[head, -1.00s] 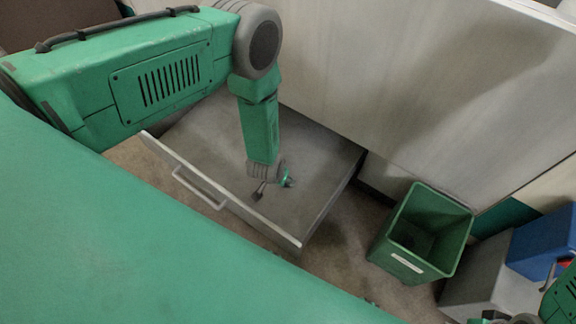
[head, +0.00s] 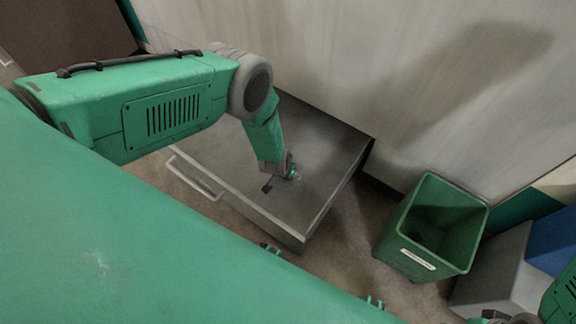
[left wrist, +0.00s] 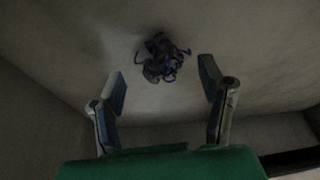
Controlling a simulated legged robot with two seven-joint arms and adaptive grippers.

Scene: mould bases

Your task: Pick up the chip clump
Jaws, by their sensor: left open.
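The chip clump (left wrist: 160,58) is a dark, bluish-purple tangle of curls on the grey drawer floor. It shows in the left wrist view, just beyond and between the fingertips, apart from both. In the head view I cannot make it out clearly; my left gripper hides that spot. My left gripper (left wrist: 162,78) is open and empty, its two fingers spread either side of the clump. In the head view the left gripper (head: 280,180) reaches down inside the open drawer (head: 325,142). My right gripper (head: 495,317) is partly visible at the bottom right edge; its jaws are unclear.
The drawer front with its handle (head: 198,178) and the side walls surround my left gripper. A pale cabinet face (head: 400,80) rises behind. A green bin (head: 445,222) with something dark inside stands right of the drawer. A blue box (head: 553,240) is at the far right.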

